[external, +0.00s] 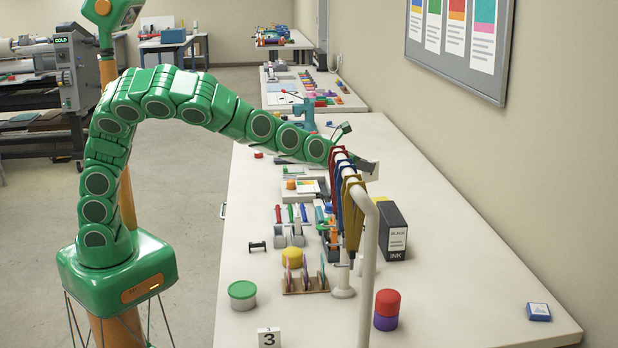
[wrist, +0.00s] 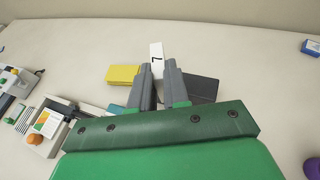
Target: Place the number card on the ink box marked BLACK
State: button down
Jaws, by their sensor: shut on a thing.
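My gripper (wrist: 160,68) is shut on a white number card (wrist: 156,55), whose mark looks like a 7. The card also shows in the external view (external: 373,171), at the end of my outstretched arm above the table. The black ink box (external: 394,232), with a white label reading BLACK and INK, stands upright on the table, lower in the picture than the card. A dark box top (wrist: 203,87), apparently the same box, lies below and right of my fingers in the wrist view. The card appears apart from it. The rack partly hides my gripper in the external view.
A white rack (external: 368,270) with coloured hanging tools stands in front of my gripper. A yellow box (wrist: 122,77) is left of my fingers. Red and purple tubs (external: 387,309) are nearby. The table's right side is mostly clear.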

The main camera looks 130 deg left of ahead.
aim_at(375, 173)
jog(key=shift+w+a, duration=0.1)
jog(key=shift+a, duration=0.15)
jog(key=shift+w+a+f, duration=0.1)
jog(key=shift+w+a, duration=0.25)
jog(key=shift+w+a+f, duration=0.3)
jog(key=shift+w+f, duration=0.15)
jog(key=shift+f, duration=0.2)
jog(key=shift+w+a+f, duration=0.25)
jog(key=shift+w+f, duration=0.15)
jog(key=shift+f, duration=0.2)
jog(key=shift+w+a+f, duration=0.4)
jog(key=shift+f, duration=0.3)
jog(key=shift+w+a+f, duration=0.45)
jog(key=shift+f, duration=0.2)
jog(key=shift+w+a+f, duration=0.4)
jog(key=shift+f, duration=1.85)
jog(key=shift+f, duration=0.15)
jog(key=c, duration=1.1)
grip_release()
